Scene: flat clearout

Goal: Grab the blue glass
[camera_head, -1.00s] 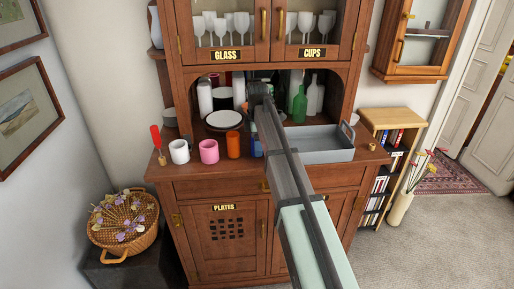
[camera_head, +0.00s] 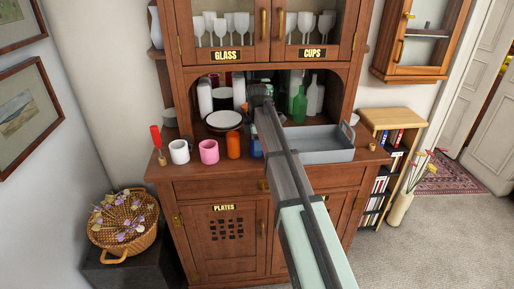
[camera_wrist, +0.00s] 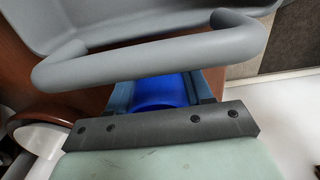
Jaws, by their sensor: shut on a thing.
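The blue glass (camera_wrist: 161,91) shows in the wrist view between the two fingers of my gripper (camera_wrist: 162,90), which is shut on it. The grey tray's handle and my gripper's body hide part of the glass there. In the head view only a sliver of the blue glass (camera_head: 256,146) shows on the cabinet counter, just right of the orange cup and left of my arm. My arm hides the rest of it, and my fingertips are hidden in that view.
A grey tray (camera_head: 320,156) stands on the counter right of my arm; its handle (camera_wrist: 150,55) crosses close in front of my gripper. White (camera_head: 179,152), pink (camera_head: 209,152) and orange (camera_head: 233,145) cups stand in a row to the left. Plates (camera_head: 223,120) and a green bottle (camera_head: 299,105) are behind.

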